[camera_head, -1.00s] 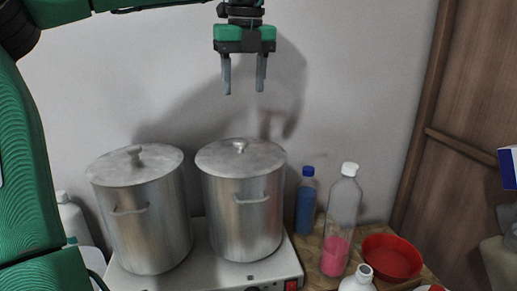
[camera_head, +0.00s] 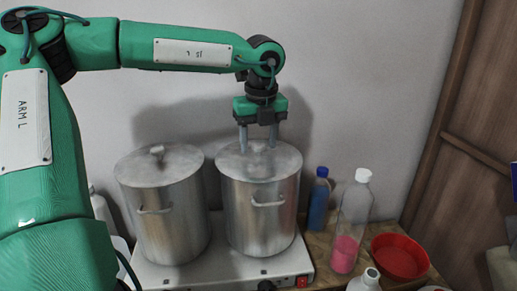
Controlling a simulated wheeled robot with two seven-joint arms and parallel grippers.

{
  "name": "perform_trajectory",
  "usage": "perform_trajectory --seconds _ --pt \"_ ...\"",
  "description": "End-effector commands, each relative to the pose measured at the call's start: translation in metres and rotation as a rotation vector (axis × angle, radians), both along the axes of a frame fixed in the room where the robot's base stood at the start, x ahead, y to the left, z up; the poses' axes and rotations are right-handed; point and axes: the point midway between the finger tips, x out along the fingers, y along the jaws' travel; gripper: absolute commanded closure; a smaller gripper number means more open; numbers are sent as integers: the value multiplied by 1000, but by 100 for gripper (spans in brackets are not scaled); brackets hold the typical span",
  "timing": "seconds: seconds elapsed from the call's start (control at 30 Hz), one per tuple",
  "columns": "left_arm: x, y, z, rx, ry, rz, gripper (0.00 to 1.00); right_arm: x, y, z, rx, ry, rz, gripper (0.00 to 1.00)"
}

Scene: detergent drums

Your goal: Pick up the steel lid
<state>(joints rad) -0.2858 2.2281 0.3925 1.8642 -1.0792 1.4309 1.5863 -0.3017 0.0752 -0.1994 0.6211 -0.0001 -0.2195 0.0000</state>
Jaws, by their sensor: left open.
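Two steel pots stand side by side, each with a steel lid with a knob on top. The right pot (camera_head: 262,215) has its lid (camera_head: 262,170) on. The left pot (camera_head: 170,222) has its lid (camera_head: 135,168) on too, with its knob (camera_head: 157,150) in plain view. My left gripper (camera_head: 258,147) is open and points down at the right lid. Its two fingers are apart, one on each side of the lid's middle. The right lid's knob is hard to make out between the fingers, and I cannot tell whether they touch anything. My right gripper is not in view.
Both pots stand on a white hot plate (camera_head: 220,273) with a red switch. Right of it are a blue bottle (camera_head: 319,203), a clear bottle with pink liquid (camera_head: 346,250) and a red bowl (camera_head: 398,258). A plain wall is behind.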

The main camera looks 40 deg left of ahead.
Motion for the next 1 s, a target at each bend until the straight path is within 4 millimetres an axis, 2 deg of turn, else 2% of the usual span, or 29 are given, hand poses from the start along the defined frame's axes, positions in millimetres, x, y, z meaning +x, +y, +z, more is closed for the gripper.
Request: perform_trajectory --seconds 0.33,0.6,1.0 --pt "0 1 -8 0 -2 -1 47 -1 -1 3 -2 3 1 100" --pt "0 1 -8 0 -1 0 99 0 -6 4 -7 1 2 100" --pt "1 1 0 2 -3 2 100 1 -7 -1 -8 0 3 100"
